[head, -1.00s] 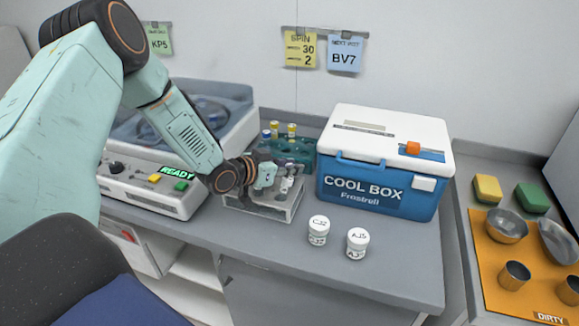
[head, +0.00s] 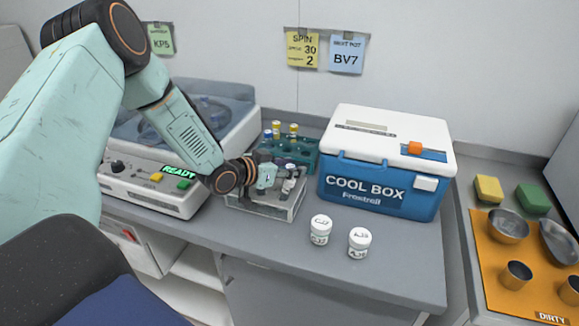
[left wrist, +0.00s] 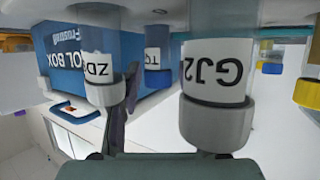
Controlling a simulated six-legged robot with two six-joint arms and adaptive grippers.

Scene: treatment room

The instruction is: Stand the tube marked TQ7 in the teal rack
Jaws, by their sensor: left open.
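In the left wrist view, which looks upside down, a tube with a label starting TQ (left wrist: 153,58) and a blue cap stands behind two nearer grey-capped tubes, ZD (left wrist: 98,68) and GJ2 (left wrist: 215,72). The rest of its label is hidden. My left gripper (head: 270,176) is open, low over the clear rack (head: 268,207), close to its tubes. One dark finger (left wrist: 116,118) shows between the ZD and TQ tubes. The teal rack (head: 303,155) is just behind, holding blue- and yellow-capped tubes. My right gripper is not in view.
The cool box (head: 385,165) stands close right of the racks. Two white labelled jars (head: 321,229) (head: 359,242) stand in front. A centrifuge (head: 160,185) with a READY display is at left. The counter's front right is clear.

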